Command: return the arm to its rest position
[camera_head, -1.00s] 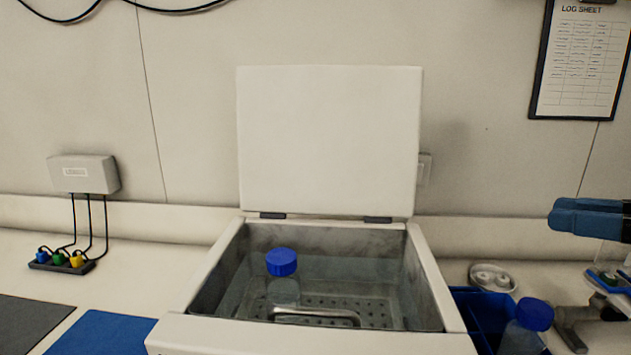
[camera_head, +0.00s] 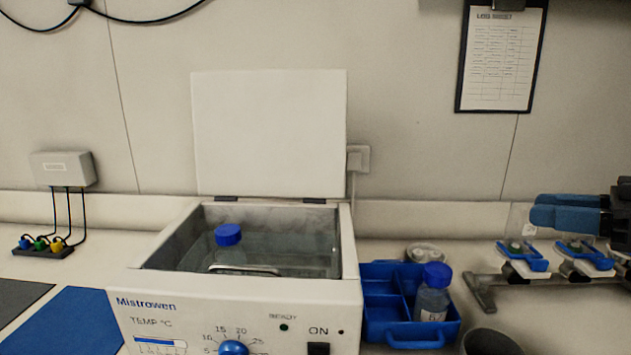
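A second blue-capped bottle (camera_head: 433,303) stands in a blue divided caddy (camera_head: 407,341) to the right of the bath.
A blue mat (camera_head: 65,322) and dark mat lie at the left, with a cable block (camera_head: 43,252) behind. A dark round container (camera_head: 490,341) sits at the front right.

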